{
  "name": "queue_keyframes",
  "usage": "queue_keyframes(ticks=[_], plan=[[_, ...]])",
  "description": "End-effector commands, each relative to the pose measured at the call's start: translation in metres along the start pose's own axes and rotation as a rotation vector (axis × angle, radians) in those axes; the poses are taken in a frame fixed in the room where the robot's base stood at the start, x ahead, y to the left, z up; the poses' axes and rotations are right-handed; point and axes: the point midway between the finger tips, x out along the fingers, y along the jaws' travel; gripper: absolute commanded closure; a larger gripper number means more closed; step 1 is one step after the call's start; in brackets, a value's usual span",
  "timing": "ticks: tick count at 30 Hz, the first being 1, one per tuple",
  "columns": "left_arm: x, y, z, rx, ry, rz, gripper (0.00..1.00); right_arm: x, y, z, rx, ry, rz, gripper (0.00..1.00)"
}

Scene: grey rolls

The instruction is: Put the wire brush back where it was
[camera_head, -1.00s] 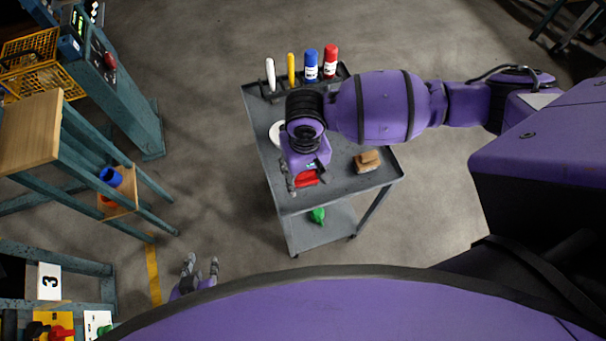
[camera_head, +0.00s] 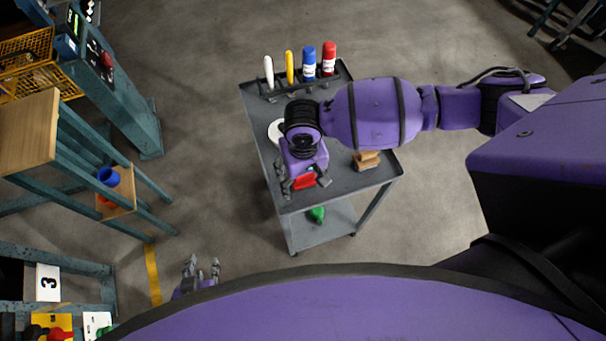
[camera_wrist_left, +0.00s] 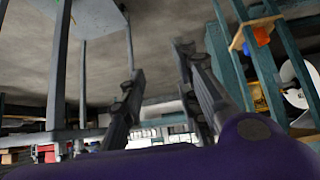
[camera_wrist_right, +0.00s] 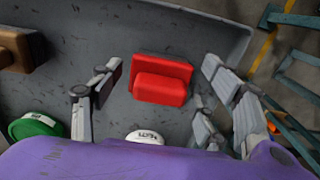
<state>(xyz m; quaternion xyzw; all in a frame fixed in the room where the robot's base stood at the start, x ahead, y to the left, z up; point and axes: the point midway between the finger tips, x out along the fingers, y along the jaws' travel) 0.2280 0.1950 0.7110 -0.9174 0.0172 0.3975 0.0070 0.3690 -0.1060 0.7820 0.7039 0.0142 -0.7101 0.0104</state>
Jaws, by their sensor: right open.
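No wire bristles show clearly on anything, so I cannot tell for sure which item is the wire brush. A brown block (camera_head: 368,159) lies on the grey trolley top (camera_head: 345,180); part of it shows at the upper left of the right wrist view (camera_wrist_right: 18,50). A red block with a raised grip (camera_wrist_right: 160,85) lies on the trolley too. My right gripper (camera_wrist_right: 160,67) is open above the red block (camera_head: 304,182), one finger to each side, not closed on it. My left gripper (camera_head: 203,268) is open and empty, low at the left, away from the trolley.
White, yellow, blue and red marker-like sticks (camera_head: 310,64) stand in a dark rack at the trolley's far end. A white round item (camera_head: 275,131) is partly behind my right arm. A green item (camera_head: 317,214) sits on the lower shelf. Teal benches (camera_head: 125,100) stand left; floor between is clear.

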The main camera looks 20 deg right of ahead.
Motion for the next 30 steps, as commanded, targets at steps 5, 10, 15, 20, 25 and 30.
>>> queue_keyframes(ticks=[5, 10, 15, 20, 25, 30], plan=[[-0.001, -0.002, -0.004, 0.007, 0.005, 0.000, 0.70, -0.018, 0.000, -0.001, 0.000, 0.004, -0.001, 0.31], [-0.001, -0.001, -0.011, 0.005, 0.014, 0.002, 0.70, -0.054, 0.000, -0.002, 0.000, 0.008, -0.001, 0.31], [-0.002, 0.003, -0.015, 0.002, 0.018, 0.007, 0.70, -0.089, 0.000, -0.001, -0.001, 0.005, -0.001, 0.31], [-0.002, 0.006, -0.014, -0.002, 0.016, 0.011, 0.70, -0.111, 0.000, -0.001, -0.001, 0.003, -0.001, 0.31], [-0.003, 0.007, -0.014, -0.005, 0.016, 0.013, 0.70, -0.120, 0.000, -0.001, 0.000, 0.001, 0.001, 0.31], [-0.003, 0.007, -0.014, -0.005, 0.016, 0.012, 0.70, -0.120, 0.000, 0.000, 0.000, 0.000, 0.000, 0.31]])
